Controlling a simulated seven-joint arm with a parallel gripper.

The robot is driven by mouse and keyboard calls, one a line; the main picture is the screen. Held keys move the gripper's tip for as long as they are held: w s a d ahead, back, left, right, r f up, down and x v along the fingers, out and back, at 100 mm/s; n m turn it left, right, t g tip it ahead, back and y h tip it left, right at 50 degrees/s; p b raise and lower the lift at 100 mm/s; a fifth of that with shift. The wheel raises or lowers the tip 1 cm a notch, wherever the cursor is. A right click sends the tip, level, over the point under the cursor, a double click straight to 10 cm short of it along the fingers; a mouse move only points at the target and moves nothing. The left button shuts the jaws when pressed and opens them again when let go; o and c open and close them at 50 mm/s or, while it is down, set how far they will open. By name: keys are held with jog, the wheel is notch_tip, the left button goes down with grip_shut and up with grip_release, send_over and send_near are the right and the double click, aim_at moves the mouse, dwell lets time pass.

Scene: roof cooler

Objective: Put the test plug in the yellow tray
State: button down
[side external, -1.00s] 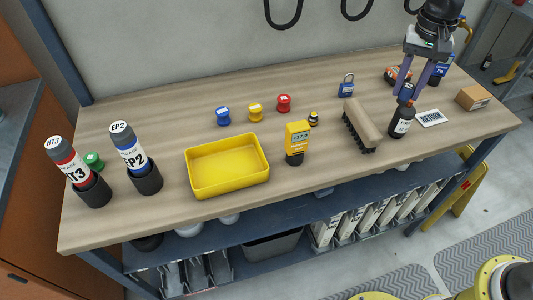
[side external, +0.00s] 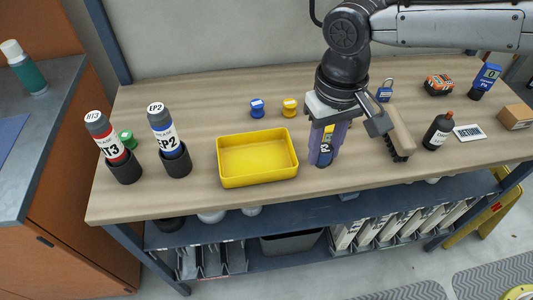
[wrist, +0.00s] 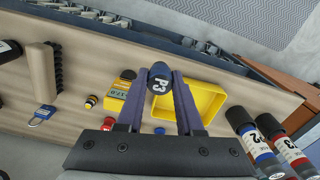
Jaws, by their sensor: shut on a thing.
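My gripper (side external: 325,152) is shut on a dark blue piece marked P3 (side external: 325,155), which looks like the test plug. In the wrist view the piece (wrist: 158,83) sits between the fingertips, its marked face towards the camera. The yellow tray (side external: 258,180) stands on the bench, just left of my gripper in the side view, and looks empty. In the wrist view the tray (wrist: 219,103) lies behind and right of the held piece. How high the piece is above the bench is hard to tell.
A yellow meter (wrist: 116,98) stands close by, mostly hidden behind my gripper in the side view. A brush (side external: 402,135), a black bottle (side external: 437,132) and a box (side external: 516,117) are to the right. Two labelled cylinders in black holders (side external: 175,165) stand left of the tray.

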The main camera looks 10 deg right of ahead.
jog(key=w+a+f, duration=0.7)
jog(key=shift+w+f, duration=0.2)
jog(key=shift+f, duration=0.05)
jog(key=shift+w+a+f, duration=0.25)
jog(key=shift+f, duration=0.25)
jog(key=shift+w+f, duration=0.1)
jog(key=shift+f, duration=1.5)
jog(key=shift+f, duration=0.1)
jog(key=c, duration=0.5)
grip_release()
jog(key=shift+c, duration=0.2)
